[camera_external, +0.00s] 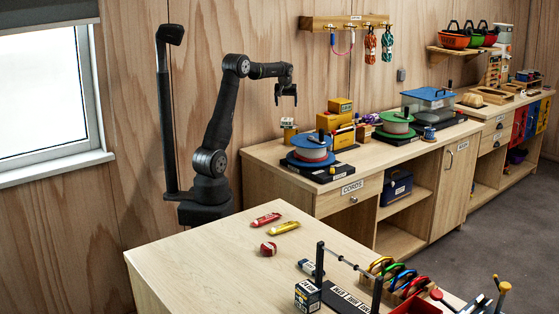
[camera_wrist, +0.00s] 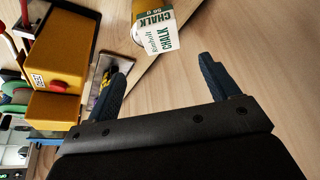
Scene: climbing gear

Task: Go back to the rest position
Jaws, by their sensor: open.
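My gripper (camera_external: 286,95) hangs at the end of my raised arm, above the left end of the back counter, with its fingers pointing down. In the wrist view my gripper (camera_wrist: 165,80) shows two dark fingers spread apart with nothing between them. A chalk box (camera_wrist: 156,28) with white and green print lies beyond the fingertips, apart from them.
The front table (camera_external: 205,245) holds tubes, a rack and carabiners. A rope rack (camera_external: 345,23) hangs on the wall.

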